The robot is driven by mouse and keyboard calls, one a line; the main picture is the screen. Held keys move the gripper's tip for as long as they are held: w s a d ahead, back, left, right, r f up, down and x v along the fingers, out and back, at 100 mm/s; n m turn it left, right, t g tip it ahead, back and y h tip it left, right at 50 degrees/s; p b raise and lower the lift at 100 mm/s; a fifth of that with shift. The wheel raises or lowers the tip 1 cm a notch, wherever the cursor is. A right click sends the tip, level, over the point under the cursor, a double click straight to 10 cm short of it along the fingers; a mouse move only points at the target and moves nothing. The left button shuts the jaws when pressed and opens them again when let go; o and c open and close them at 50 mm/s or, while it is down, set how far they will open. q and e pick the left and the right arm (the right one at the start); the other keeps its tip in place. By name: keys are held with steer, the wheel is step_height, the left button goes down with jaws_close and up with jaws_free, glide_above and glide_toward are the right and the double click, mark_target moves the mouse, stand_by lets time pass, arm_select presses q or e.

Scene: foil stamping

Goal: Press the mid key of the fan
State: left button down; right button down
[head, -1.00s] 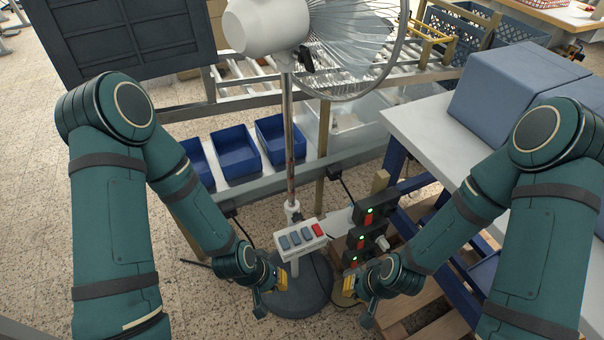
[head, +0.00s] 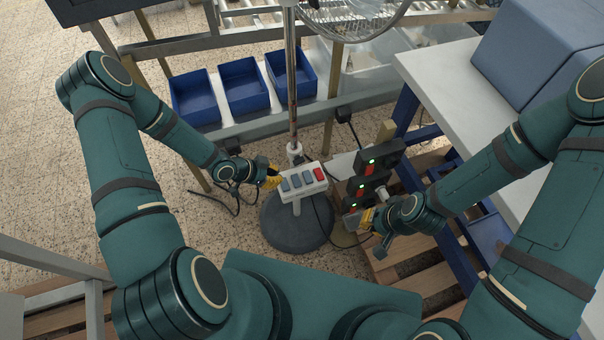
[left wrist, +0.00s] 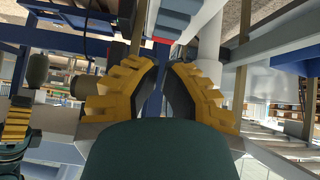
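The fan's white control box (head: 298,193) sits on the fan pole (head: 291,90) above the round dark base (head: 283,232). It has a row of grey-blue keys and a red key (head: 319,173) at the right end. The mid key (head: 296,181) is the middle grey-blue one. My left gripper (head: 272,176) is just left of the box's far-left corner; contact cannot be told. In the left wrist view its yellow fingers (left wrist: 165,64) are apart by a narrow gap, nothing between them. The box (left wrist: 203,14) shows beyond them. My right gripper (head: 372,230) is right of the base; its opening is unclear.
Dark power boxes (head: 378,160) with green lights and red switches stand right of the control box. Blue bins (head: 243,86) line the rack behind. A white table (head: 440,75) and wooden pallet (head: 420,262) are at right. Cables lie on the floor.

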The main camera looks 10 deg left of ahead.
mark_target(296, 181)
arm_select(q)
steer(key=shift+w+a+f+m, duration=0.2)
steer(key=shift+w+a+m, duration=0.1)
steer(key=shift+m, duration=0.1)
steer(key=shift+s, duration=0.1)
steer(key=b+x, duration=0.1)
steer(key=x, duration=0.9)
steer(key=shift+d+b, duration=0.1)
steer(key=shift+b, duration=0.25)
